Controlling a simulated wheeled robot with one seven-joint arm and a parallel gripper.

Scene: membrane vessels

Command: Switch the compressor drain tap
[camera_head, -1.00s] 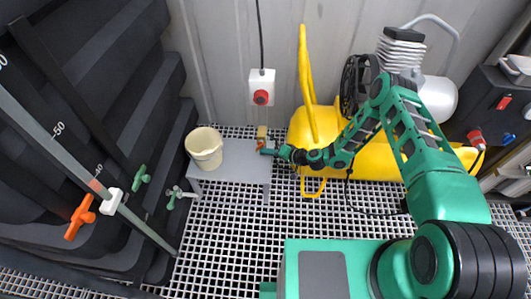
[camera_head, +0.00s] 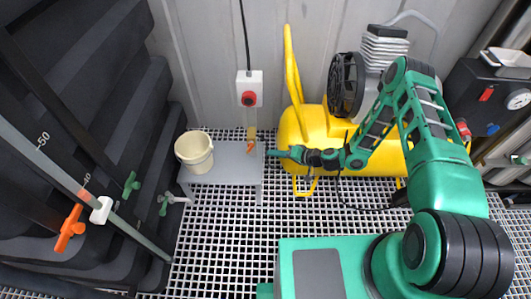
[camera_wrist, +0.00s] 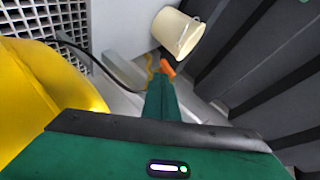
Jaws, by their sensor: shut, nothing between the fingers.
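The drain tap has a pale brass body (camera_head: 251,133) and a small orange handle (camera_head: 250,147), above the back right corner of the grey bench. The handle also shows in the wrist view (camera_wrist: 167,69), just beyond my fingertips, beside a yellowish fitting (camera_wrist: 150,66). My gripper (camera_head: 271,153) is green, shut and empty. In the head view it lies right of the handle, with a small gap between them. In the wrist view the fingers (camera_wrist: 162,82) point toward the handle. The yellow compressor (camera_head: 312,128) stands right of the gripper.
A cream bucket (camera_head: 194,153) stands on the grey bench (camera_head: 225,176). A white box with a red button (camera_head: 249,90) hangs on the wall above. Dark stepped membrane vessels and green and orange valves fill the left. Open grating floor (camera_head: 225,225) lies in front of the bench.

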